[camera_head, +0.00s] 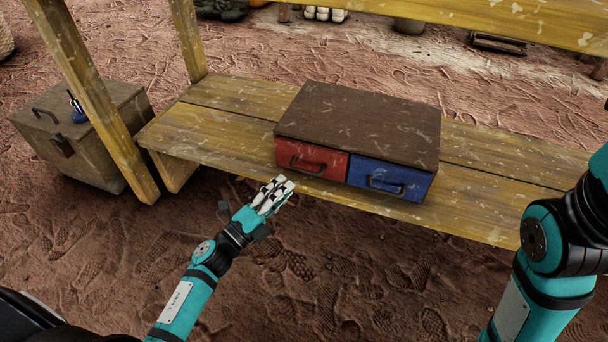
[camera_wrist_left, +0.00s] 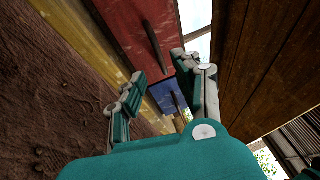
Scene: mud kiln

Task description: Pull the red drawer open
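The red drawer (camera_head: 310,160) is the left one of two in a brown-topped box and looks shut, with a dark bar handle (camera_head: 308,165) on its front. My left gripper (camera_head: 280,186) is just in front of and below the red drawer, apart from it in the head view. In the left wrist view its two fingers (camera_wrist_left: 167,82) are spread with nothing between them. The red front (camera_wrist_left: 130,28) and its handle (camera_wrist_left: 154,47) lie beyond the fingertips. My right arm shows at the right edge, but its gripper is out of view.
The blue drawer (camera_head: 388,180) sits right beside the red one. The box stands on a yellow wooden shelf (camera_head: 215,135) with upright posts. A brown chest (camera_head: 85,155) stands at the left. The dirt ground in front is clear.

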